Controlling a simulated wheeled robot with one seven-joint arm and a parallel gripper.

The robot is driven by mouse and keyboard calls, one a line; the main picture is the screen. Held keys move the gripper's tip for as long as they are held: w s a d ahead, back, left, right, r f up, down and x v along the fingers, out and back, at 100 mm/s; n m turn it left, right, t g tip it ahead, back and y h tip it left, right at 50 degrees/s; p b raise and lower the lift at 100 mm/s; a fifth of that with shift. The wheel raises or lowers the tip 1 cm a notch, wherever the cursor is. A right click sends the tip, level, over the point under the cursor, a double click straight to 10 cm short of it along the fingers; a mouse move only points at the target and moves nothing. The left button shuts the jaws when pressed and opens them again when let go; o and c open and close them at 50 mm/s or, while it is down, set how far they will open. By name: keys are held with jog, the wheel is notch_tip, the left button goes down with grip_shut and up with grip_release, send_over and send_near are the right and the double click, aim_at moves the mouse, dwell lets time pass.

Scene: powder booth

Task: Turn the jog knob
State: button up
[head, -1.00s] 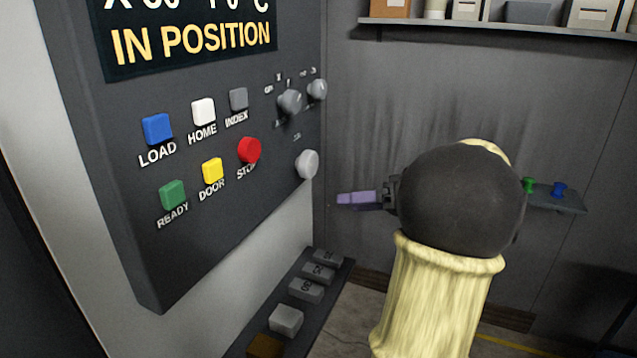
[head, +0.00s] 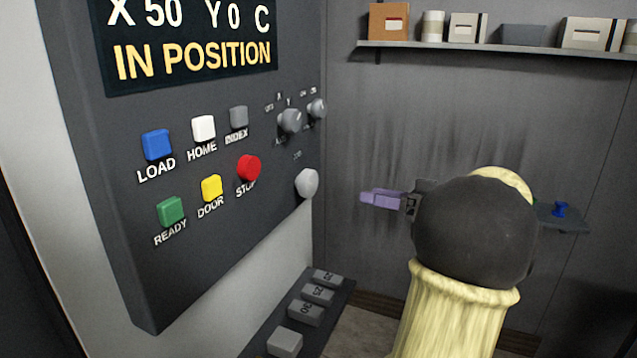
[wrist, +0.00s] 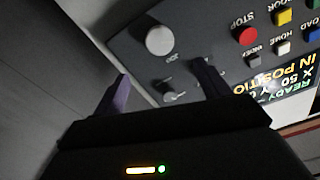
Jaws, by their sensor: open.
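The jog knob (head: 307,183) is a pale grey round knob at the lower right of the dark control panel (head: 225,225), under a small, blurred label. In the wrist view the same knob (wrist: 160,40) stands beyond the fingertips, roughly between the two fingers' directions. My gripper (head: 380,198) has purple fingers and is to the right of the knob, with a clear gap between them. In the wrist view my gripper (wrist: 160,85) has its fingers apart with nothing between them.
Close by on the panel are two grey selector knobs (head: 290,121), the red STOP button (head: 249,167) and other coloured buttons. A keypad ledge (head: 305,312) juts out below. A loaded shelf (head: 500,46) is on the back wall. Space between gripper and panel is clear.

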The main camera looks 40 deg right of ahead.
aim_at(313, 184)
jog(key=p+x, duration=0.3)
jog(key=x, duration=1)
jog(key=c, duration=1)
